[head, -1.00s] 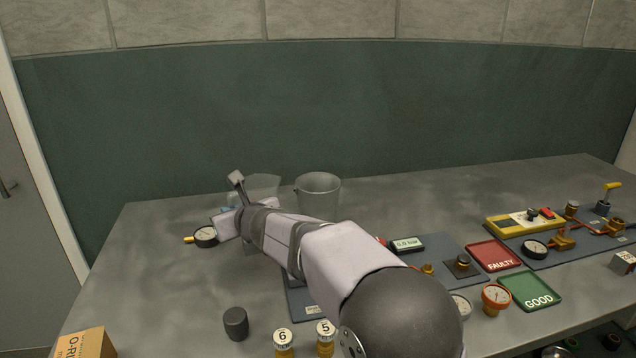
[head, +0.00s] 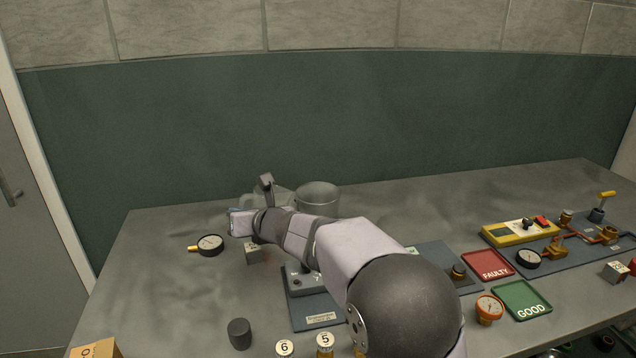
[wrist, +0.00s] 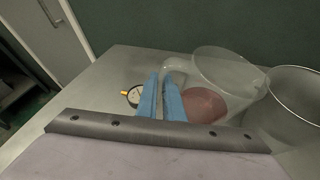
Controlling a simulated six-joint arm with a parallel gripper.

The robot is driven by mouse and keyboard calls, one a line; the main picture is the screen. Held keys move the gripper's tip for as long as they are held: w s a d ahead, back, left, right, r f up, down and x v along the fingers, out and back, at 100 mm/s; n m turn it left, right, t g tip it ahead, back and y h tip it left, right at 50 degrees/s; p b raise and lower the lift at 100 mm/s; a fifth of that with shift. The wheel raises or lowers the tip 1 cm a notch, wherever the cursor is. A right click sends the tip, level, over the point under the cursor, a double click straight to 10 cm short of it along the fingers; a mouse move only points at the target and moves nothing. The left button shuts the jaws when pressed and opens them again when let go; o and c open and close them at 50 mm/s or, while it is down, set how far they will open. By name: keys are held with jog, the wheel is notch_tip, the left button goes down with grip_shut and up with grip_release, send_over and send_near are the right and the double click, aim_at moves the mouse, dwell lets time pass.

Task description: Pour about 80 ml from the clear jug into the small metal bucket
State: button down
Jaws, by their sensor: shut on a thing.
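The clear jug (wrist: 222,72) holds reddish liquid (wrist: 205,104) and shows to the right of my fingers in the wrist view. My gripper (wrist: 163,84) has blue fingers shut on the jug's handle. The small metal bucket (wrist: 292,98) is just right of the jug in that view, its rim close to the jug's rim. In the head view the bucket (head: 318,193) stands at the back, its lower part hidden by my arm. The jug (head: 282,197) is left of it, mostly hidden. I cannot tell how far the jug is tilted; no stream is visible.
A gauge (head: 210,244) and a small grey block (head: 253,254) lie left of my arm. A dark cylinder (head: 239,334) and numbered bottles (head: 325,343) are at the front. Red FAULTY (head: 488,264) and green GOOD (head: 522,301) trays are right. The left table area is mostly clear.

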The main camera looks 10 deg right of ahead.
jog(key=d+r+m+p, duration=0.1)
jog(key=r+p, duration=0.2)
jog(key=p, duration=0.1)
jog(key=d+r+m+y+p, duration=0.1)
jog(key=r+p, duration=0.2)
jog(key=p, duration=0.1)
jog(key=w+d+r+m+y+p, duration=0.1)
jog(key=d+r+p, duration=0.1)
jog(key=p, duration=0.3)
jog(key=shift+r, duration=0.6)
jog(key=m+p, duration=0.1)
jog(key=p, duration=0.1)
jog(key=d+r+m+y+p, duration=0.1)
jog(key=shift+w+d+r+p, duration=0.15)
jog(key=shift+w+d+p, duration=0.1)
jog(key=shift+p, duration=0.1)
jog(key=shift+d, duration=0.1)
jog(key=shift+w+d+r+m+y+p, duration=0.1)
jog(key=shift+d+r+m+y+p, duration=0.1)
jog(key=shift+r+m+y+p, duration=0.4)
jog(key=shift+w+d+r+m+t+p, duration=0.1)
jog(key=shift+d+r+m+t+p, duration=0.25)
jog(key=shift+p, duration=0.45)
jog(key=shift+w+d+f+m+p, duration=0.15)
jog(key=shift+d+m+p, duration=0.2)
jog(key=shift+d+m, duration=0.3)
jog(key=shift+d, duration=0.25)
